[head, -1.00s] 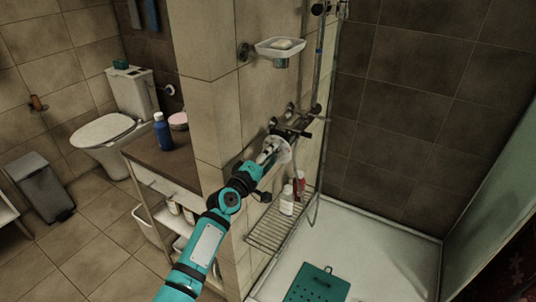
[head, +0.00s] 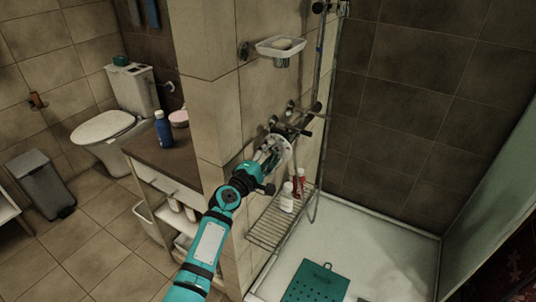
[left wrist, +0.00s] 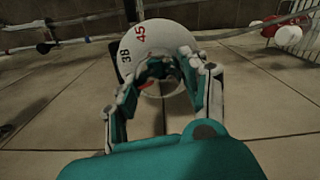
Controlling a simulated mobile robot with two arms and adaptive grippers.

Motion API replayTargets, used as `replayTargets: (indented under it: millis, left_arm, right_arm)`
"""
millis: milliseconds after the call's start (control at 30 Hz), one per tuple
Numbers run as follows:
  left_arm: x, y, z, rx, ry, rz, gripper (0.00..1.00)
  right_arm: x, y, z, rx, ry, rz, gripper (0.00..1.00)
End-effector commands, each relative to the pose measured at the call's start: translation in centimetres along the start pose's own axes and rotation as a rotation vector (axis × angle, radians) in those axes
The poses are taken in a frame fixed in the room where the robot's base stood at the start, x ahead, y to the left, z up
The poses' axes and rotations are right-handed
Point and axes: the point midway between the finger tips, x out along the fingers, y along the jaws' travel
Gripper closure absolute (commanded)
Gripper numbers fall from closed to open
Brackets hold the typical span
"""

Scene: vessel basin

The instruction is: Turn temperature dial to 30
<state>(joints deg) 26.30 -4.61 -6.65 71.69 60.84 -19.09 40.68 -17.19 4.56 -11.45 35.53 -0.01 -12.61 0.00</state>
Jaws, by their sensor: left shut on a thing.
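The temperature dial is a round white disc (left wrist: 160,36) with a red 45 and a black 38 on its visible part in the left wrist view. No 30 can be read there. In the head view the dial (head: 287,153) sits on the wall mixer beside the shower. My left gripper (head: 270,152) reaches it from the front left. In the left wrist view the gripper (left wrist: 162,68) has its fingers closed around the knob at the disc's centre, partly hiding it. A small red mark shows between the fingers. My right gripper is not in view.
A wire rack (head: 268,228) with a white bottle (head: 286,198) and a red bottle (head: 299,183) hangs below the mixer. A soap dish (head: 280,48) is above. The counter (head: 160,154) with a blue bottle (head: 163,129) stands left of the wall. The shower tray (head: 385,240) lies right.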

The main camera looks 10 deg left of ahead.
Motion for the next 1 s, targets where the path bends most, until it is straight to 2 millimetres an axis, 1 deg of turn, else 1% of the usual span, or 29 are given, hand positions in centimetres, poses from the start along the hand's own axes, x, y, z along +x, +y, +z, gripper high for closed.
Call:
replayTargets:
  millis: [33,267,300,433,467,700,767,867,967,1000]
  left_arm:
    - [0.2,0.9,0.6,-0.001,-0.01,0.014,0.88]
    - [0.3,1.0,0.6,0.0,-0.01,0.016,0.88]
    - [0.3,1.0,0.6,0.0,-0.01,0.015,0.5]
    - [0.2,0.8,0.5,0.0,-0.007,0.013,0.33]
    - [0.2,0.8,0.4,0.0,-0.007,0.012,0.32]
    - [0.2,0.3,0.1,0.0,-0.003,0.005,0.32]
    - [0.0,0.3,0.1,0.0,-0.002,0.005,0.32]
    - [-0.8,0.2,0.1,0.0,-0.004,0.004,0.32]
    - [-2.5,0.2,0.2,0.0,-0.002,0.005,0.32]
    - [-3.4,0.2,0.2,0.0,-0.003,0.005,0.32]
  right_arm:
    - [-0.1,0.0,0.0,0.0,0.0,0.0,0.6]
    - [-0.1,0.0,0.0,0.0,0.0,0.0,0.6]
    - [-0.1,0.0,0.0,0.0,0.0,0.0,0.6]
    - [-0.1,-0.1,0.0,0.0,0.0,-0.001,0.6]
    - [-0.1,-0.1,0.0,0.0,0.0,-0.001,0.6]
    - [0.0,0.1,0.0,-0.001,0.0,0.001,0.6]
    - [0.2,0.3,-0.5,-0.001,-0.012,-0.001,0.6]
    - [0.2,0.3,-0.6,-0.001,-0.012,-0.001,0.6]
    - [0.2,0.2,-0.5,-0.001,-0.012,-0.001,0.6]
    - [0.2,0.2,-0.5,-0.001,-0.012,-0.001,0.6]
